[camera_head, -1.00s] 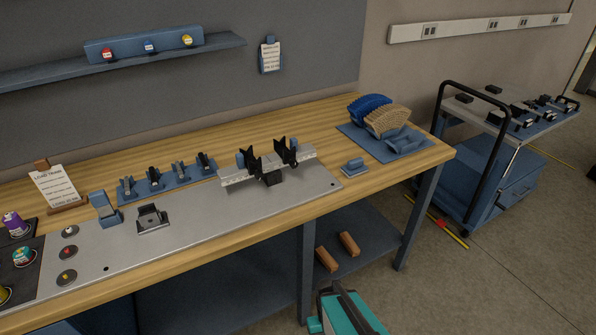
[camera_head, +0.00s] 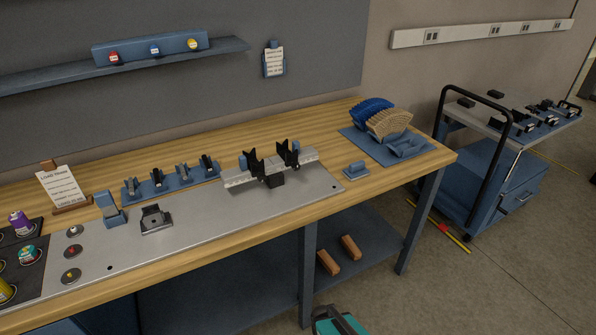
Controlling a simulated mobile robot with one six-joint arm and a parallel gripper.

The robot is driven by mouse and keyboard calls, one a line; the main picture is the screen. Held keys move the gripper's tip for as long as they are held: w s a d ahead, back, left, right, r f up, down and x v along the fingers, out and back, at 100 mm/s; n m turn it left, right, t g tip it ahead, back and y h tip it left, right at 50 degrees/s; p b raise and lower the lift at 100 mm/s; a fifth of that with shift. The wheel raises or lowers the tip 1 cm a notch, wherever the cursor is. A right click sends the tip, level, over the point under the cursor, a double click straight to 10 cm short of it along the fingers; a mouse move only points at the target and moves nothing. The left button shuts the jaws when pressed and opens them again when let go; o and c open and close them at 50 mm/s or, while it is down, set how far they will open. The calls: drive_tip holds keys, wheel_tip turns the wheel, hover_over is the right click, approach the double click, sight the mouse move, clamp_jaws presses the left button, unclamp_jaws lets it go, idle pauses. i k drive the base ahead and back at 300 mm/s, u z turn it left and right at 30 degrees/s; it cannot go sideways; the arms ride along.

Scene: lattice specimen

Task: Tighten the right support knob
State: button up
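A grey metal rail (camera_head: 236,180) stands on the steel plate towards the right half of the bench. It carries two black upright notched supports, a left support (camera_head: 253,163) and a right support (camera_head: 289,154). A dark block (camera_head: 274,181) sits at the front of the rail between them. The right support's knob is too small to make out, so its tightness cannot be told. My gripper is not in view. A teal and dark part of my own body shows at the bottom edge, apart from the bench.
The steel plate (camera_head: 210,216) is bare in front of the rail. Left of it stand a black-topped cradle (camera_head: 155,218) and a blue rack of small clamps (camera_head: 172,183). To the right are a small blue block (camera_head: 356,170) and a blue tray (camera_head: 412,154). A cart (camera_head: 500,175) stands beyond.

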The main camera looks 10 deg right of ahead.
sight(296, 166)
drive_tip(key=u, duration=0.55)
drive_tip(key=k, duration=0.7)
drive_tip(key=u, duration=0.75)
